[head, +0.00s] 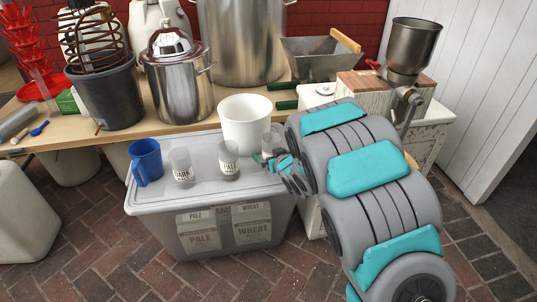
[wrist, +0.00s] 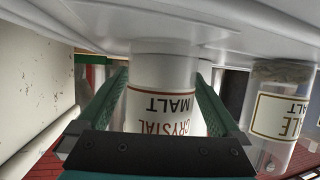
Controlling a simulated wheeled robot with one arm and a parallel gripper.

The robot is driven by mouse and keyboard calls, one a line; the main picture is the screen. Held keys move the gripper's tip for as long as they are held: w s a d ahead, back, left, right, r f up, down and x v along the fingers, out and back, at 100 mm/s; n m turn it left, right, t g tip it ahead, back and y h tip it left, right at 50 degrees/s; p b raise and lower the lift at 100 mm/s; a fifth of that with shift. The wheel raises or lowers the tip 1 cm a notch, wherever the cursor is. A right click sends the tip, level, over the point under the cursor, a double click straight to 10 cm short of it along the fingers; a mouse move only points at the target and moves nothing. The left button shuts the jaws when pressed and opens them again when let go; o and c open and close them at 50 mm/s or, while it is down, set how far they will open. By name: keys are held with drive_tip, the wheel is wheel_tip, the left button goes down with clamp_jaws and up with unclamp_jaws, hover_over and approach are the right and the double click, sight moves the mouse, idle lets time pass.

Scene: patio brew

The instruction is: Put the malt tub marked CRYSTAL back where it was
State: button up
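The CRYSTAL malt tub (wrist: 165,100) is a clear tub with a white label, upside down in the wrist view. It stands between my gripper's two green fingers, which lie against its sides near their tips. Its base appears to meet the grey bin lid (wrist: 60,12). In the head view, part of the tub (head: 270,141) shows at the lid's right end, and my gripper (head: 270,161) and arm hide the rest. The PALE tub (head: 228,160) stands just left of it, and the DARK tub (head: 182,168) further left. The PALE tub also shows in the wrist view (wrist: 278,115).
A blue jug (head: 146,162) stands at the lid's left end. A white bucket (head: 246,122) stands close behind the tubs. The lid's front strip is clear.

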drive_tip(key=shift+r, duration=0.25)
drive_tip(key=v, duration=0.8)
drive_tip(key=shift+s+d+r, duration=0.1)
drive_tip(key=shift+s+d, duration=0.05)
drive_tip(key=shift+s, duration=0.05)
drive_tip(key=shift+s+d+b, duration=0.4)
drive_tip(key=shift+s+b, duration=0.15)
drive_tip(key=shift+b, duration=0.5)
drive_tip(key=shift+b+v, duration=1.05)
drive_tip(key=shift+b, duration=0.05)
drive_tip(key=shift+s+a+r, duration=0.1)
drive_tip(key=shift+r, duration=0.1)
